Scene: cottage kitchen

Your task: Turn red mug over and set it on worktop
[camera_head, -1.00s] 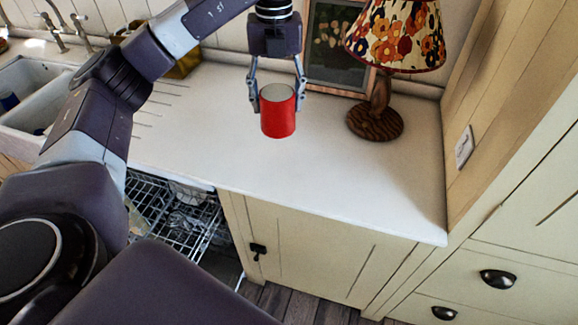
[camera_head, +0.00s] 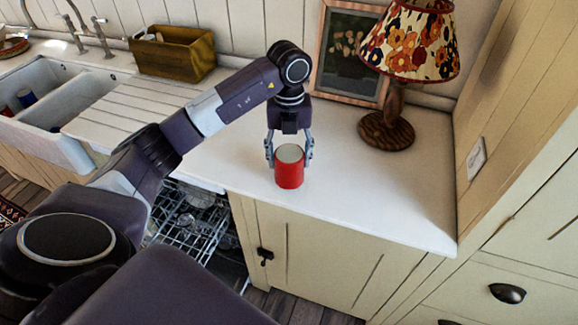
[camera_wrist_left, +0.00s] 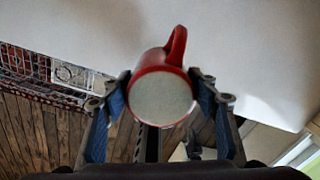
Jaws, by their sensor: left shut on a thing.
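The red mug (camera_head: 289,174) is between the fingers of my left gripper (camera_head: 289,153), over the front part of the white worktop (camera_head: 370,185). The gripper is shut on the mug's sides from above. The mug's axis is near upright, with a pale round face upward. In the left wrist view that face of the mug (camera_wrist_left: 161,99) looks flat, like a base, and the handle points to the top of the picture. Whether the mug's lower end touches the worktop cannot be told. My right gripper is not in view.
A lamp with a floral shade (camera_head: 411,42) and a framed picture (camera_head: 350,52) stand at the back. A wooden box (camera_head: 172,52) is by the sink (camera_head: 60,100). The open dishwasher rack (camera_head: 190,225) lies below the front edge. The worktop right of the mug is clear.

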